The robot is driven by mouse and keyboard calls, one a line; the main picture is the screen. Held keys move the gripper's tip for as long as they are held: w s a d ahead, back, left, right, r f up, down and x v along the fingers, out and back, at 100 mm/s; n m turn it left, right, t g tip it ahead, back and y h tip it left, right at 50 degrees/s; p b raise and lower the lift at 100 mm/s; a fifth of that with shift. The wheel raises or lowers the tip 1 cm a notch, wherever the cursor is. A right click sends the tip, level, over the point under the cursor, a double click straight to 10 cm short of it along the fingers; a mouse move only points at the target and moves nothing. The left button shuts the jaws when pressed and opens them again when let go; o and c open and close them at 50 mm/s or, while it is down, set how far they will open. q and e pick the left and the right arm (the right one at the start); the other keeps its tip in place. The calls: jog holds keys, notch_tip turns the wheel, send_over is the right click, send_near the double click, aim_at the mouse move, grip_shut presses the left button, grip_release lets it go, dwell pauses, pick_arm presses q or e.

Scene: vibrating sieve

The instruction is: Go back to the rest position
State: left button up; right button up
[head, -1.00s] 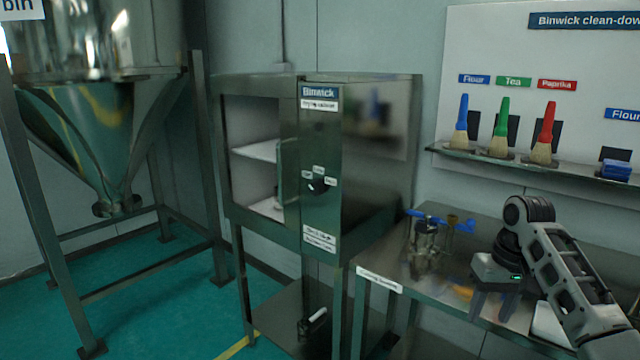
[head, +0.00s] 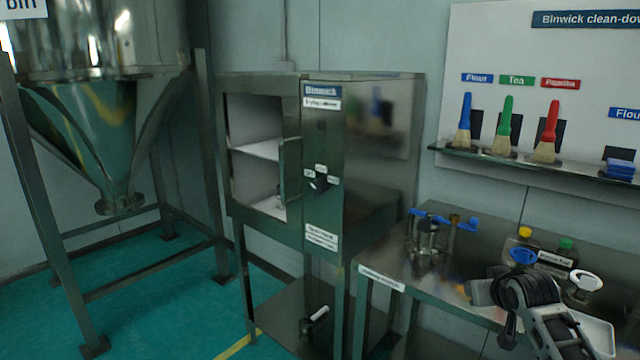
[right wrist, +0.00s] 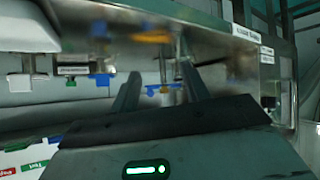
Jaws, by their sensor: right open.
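My right arm comes in at the lower right of the head view, over the steel bench (head: 385,262). Its fingers are hidden there behind the wrist and the frame edge. In the right wrist view my right gripper (right wrist: 158,85) has its two fingers apart with nothing held between them. The bench edge and a blue-handled fitting lie beyond the fingers in that view. My left gripper is not in the head view.
A steel cabinet (head: 375,185) with an open front stands left of the bench. A hopper on a frame (head: 122,205) is at far left. A metal clamp-like fitting with blue handles (head: 428,240), bottles (head: 565,250) and a white tray (head: 598,335) are on the bench. Brushes (head: 505,130) stand on the wall shelf.

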jog(key=w+r+n+t, duration=0.3)
jog(key=r+t, duration=0.4)
jog(key=r, duration=0.2)
jog(key=s+a+f+g+y, duration=0.1)
jog(key=s+a+f+g, duration=0.1)
jog(key=s+a+f, duration=0.6)
jog(key=s+a+f+g+y, duration=0.2)
jog(key=s+a+f, duration=0.2)
jog(key=s+f, duration=0.7)
jog(key=s+a+f+g, duration=0.1)
jog(key=s+a+f, duration=0.2)
jog(key=s, duration=0.6)
jog(key=s+a+f+g+y, duration=0.1)
jog(key=s+a+f, duration=0.3)
jog(key=s, duration=0.6)
notch_tip(320, 180, down, 2)
jog(key=shift+f+m+g, duration=0.25)
jog(key=shift+m+g, duration=0.05)
jog(key=shift+g, duration=0.5)
